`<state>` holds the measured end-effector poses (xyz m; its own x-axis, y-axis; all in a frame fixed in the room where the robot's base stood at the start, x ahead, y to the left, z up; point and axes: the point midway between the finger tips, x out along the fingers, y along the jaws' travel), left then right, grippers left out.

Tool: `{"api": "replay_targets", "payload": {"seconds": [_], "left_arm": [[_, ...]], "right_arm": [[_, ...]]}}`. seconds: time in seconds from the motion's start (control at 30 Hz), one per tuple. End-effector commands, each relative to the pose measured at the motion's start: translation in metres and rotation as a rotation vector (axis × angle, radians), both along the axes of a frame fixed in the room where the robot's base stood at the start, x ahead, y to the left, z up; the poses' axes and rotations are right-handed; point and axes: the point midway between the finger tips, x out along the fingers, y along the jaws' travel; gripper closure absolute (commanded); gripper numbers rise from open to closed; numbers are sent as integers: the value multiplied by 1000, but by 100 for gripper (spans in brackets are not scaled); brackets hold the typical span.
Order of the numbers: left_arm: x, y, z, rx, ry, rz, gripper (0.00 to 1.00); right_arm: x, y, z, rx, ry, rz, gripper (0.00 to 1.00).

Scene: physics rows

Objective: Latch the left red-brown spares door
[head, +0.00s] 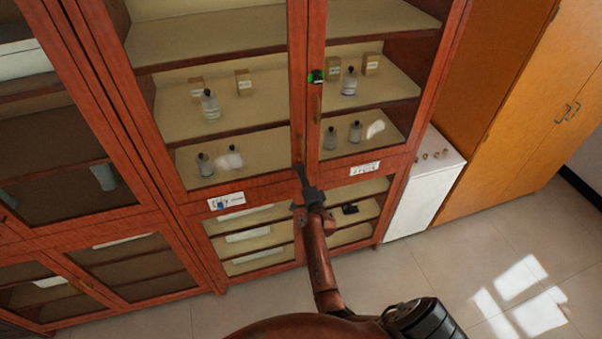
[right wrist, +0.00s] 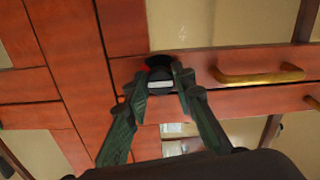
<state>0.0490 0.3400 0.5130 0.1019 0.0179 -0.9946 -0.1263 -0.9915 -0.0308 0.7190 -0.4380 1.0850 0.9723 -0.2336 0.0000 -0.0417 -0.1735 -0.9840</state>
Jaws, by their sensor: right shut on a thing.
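The left red-brown spares door (head: 297,60) is a glass-paned upper door of the tall cabinet, and it looks closed against its neighbour. My right gripper (head: 301,174) reaches up to the bottom inner corner of this door. In the right wrist view, the gripper (right wrist: 159,88) is shut on a small dark latch knob (right wrist: 160,76) with a pale bar across it. A patch of red (right wrist: 157,61) shows behind the knob. In the head view the gripper hides the knob. A brass handle (right wrist: 262,75) is beside the gripper, apart from it. My left gripper is not in view.
Bottles and small boxes stand on shelves behind the glass. A white low cabinet (head: 424,190) and an orange-brown cupboard (head: 510,120) stand at right. The tiled floor (head: 450,260) in front is open.

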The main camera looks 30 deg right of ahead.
Motion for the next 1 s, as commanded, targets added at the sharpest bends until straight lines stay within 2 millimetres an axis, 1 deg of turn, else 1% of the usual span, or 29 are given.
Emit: {"api": "replay_targets", "payload": {"seconds": [0.2,0.6,0.63,0.87,1.0], "left_arm": [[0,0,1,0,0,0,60],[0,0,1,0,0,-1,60],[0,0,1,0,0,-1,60],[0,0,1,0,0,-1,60],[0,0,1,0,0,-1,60]], "right_arm": [[0,0,0,34,-8,1,100],[0,0,0,38,-8,1,100],[0,0,0,38,-8,1,75],[0,0,0,37,-9,0,59],[0,0,0,36,-9,0,59]]}}
